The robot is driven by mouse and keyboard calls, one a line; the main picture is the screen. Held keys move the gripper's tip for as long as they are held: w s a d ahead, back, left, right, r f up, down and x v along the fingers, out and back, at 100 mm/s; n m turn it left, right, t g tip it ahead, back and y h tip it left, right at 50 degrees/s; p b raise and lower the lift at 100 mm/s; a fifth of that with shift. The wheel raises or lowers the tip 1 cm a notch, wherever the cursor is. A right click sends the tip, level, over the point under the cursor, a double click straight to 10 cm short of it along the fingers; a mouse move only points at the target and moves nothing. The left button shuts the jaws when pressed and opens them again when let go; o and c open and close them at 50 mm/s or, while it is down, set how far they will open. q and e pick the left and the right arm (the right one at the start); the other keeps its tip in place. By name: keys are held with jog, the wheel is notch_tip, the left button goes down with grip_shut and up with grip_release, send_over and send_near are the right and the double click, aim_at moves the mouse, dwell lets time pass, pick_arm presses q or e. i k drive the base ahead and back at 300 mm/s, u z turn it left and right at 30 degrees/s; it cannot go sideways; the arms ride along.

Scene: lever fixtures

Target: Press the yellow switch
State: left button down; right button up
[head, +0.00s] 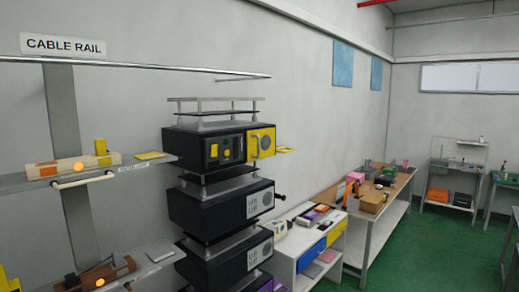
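Several yellow parts are in the head view, and I cannot tell for sure which is the yellow switch. A small upright yellow piece (101,146) stands on the left shelf beside a cream block (73,166) with orange round spots. A flat yellow piece (150,155) lies at that shelf's right end. The top black unit (202,148) of the stack has a yellow side panel (261,143) with a handle, and a small yellow tab (286,150) sticks out beyond it. Another yellow piece (8,280) is cut off at the lower left. Neither gripper is in view.
A grey wall shelf (40,181) with a white bar handle is at left, above a lower shelf holding a brown device (97,275). Black units are stacked in the middle. A white cabinet (309,262) and a bench (385,225) stand right. Green floor (440,250) is clear.

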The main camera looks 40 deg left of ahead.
aim_at(213, 148)
jog(key=z, duration=0.1)
jog(key=i, duration=0.75)
jog(key=u, duration=0.95)
jog(key=i, duration=0.8)
jog(key=u, duration=0.9)
